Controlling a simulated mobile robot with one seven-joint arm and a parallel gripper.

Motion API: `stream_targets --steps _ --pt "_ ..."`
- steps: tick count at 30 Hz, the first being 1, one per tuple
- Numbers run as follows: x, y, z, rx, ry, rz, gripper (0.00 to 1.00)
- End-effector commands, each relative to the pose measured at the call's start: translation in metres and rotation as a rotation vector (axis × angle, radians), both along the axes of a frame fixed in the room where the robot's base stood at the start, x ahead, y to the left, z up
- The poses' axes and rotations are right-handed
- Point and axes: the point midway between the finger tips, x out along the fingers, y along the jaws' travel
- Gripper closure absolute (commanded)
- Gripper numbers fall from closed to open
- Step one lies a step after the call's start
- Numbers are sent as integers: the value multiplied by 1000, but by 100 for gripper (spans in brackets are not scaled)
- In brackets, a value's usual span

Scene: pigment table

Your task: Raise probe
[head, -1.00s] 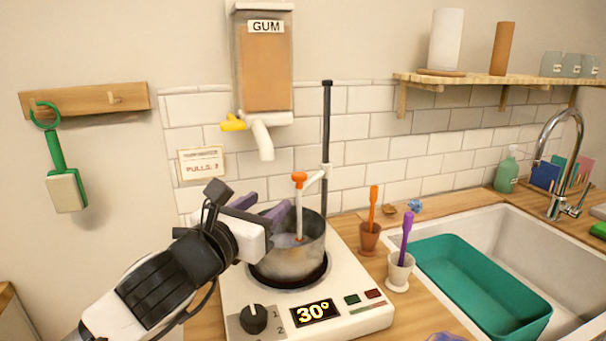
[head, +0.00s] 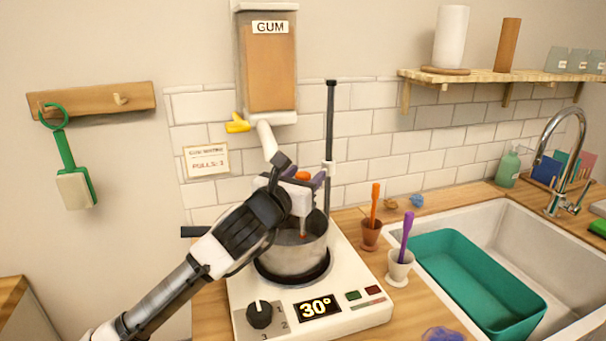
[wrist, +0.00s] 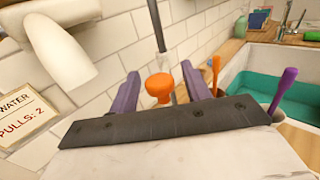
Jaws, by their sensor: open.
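The probe has an orange knob (head: 302,176) on top, and its lower shaft (head: 302,230) reaches down into the metal pot (head: 290,258) on the hot plate (head: 345,305). It is held beside a dark upright stand (head: 330,125). My gripper (head: 302,182) is at the knob, above the pot. In the wrist view the orange knob (wrist: 159,88) sits between the two purple fingers of my gripper (wrist: 160,90), with a gap on either side. The gripper is open. My arm hides part of the pot's left side in the head view.
A gum dispenser (head: 268,65) with a white spout (head: 267,140) hangs just above and left of my gripper. Two cups with an orange and a purple tool (head: 408,230) stand right of the hot plate. A sink with a teal basin (head: 470,275) is farther right.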

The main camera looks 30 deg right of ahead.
Motion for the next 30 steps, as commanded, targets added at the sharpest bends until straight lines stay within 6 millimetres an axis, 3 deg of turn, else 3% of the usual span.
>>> stream_targets --steps 5,16,24,30 --pt "0 0 0 0 0 0 52" --pt "0 0 0 -1 1 0 99" --pt "0 1 6 1 -1 0 100" --pt "0 1 41 2 -5 2 100"
